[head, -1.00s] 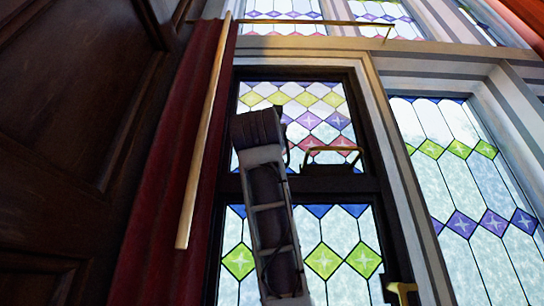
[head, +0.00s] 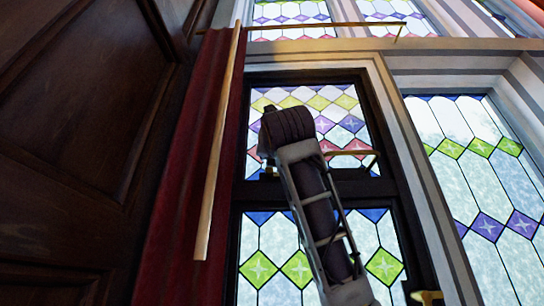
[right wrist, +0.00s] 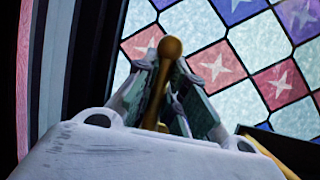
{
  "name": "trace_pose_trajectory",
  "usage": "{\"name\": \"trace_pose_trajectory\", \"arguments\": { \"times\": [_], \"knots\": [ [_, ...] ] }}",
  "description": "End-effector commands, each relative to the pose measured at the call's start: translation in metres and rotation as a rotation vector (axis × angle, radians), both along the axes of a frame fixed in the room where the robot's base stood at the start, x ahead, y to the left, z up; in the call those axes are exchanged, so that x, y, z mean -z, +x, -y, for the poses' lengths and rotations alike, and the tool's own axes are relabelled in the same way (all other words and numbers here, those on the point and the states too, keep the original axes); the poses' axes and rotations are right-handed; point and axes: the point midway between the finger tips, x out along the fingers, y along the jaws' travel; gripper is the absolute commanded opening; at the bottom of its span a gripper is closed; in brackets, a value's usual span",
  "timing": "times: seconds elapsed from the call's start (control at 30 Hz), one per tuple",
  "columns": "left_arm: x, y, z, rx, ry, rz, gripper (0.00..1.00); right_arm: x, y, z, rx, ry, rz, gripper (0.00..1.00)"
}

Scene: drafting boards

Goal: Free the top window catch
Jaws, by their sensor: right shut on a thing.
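The dark-framed stained-glass window (head: 376,121) stands ahead in the head view. In the right wrist view, my right gripper (right wrist: 170,68) is shut on a brass, round-ended knob (right wrist: 170,47), likely the top catch, with the fingers on either side of its stem. Red and clear panes lie behind it. In the head view my right arm rises across the window, and its dark wrist hides the gripper and the knob. My left gripper is not in view.
A dark panelled wooden wall or door (head: 80,130) and a red curtain (head: 180,170) with a long slanting rod (head: 217,150) stand at the left. A thin brass rail (head: 330,24) runs above. Another brass fitting (head: 428,297) is at the lower right.

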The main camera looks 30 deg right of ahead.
Motion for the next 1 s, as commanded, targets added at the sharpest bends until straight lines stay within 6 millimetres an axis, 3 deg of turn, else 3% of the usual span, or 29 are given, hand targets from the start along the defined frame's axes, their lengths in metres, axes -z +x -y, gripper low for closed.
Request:
{"name": "trace_pose_trajectory", "arguments": {
  "times": [0.37, 0.4, 0.47, 1.0],
  "knots": [
    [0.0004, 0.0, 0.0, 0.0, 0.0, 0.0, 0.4, 0.003, 0.0021, -0.0017, 0.0, -0.005, -0.01, 0.0],
    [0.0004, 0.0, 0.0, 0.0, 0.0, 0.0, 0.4, 0.0029, 0.0021, -0.0018, 0.0, -0.005, -0.01, 0.15],
    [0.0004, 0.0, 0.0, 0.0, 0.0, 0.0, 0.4, 0.0027, 0.0018, -0.0017, 0.0, -0.005, -0.009, 0.22],
    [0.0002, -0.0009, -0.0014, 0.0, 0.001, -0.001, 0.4, 0.0027, -0.0049, -0.0026, 0.0, -0.004, -0.004, 0.22]
  ]
}}
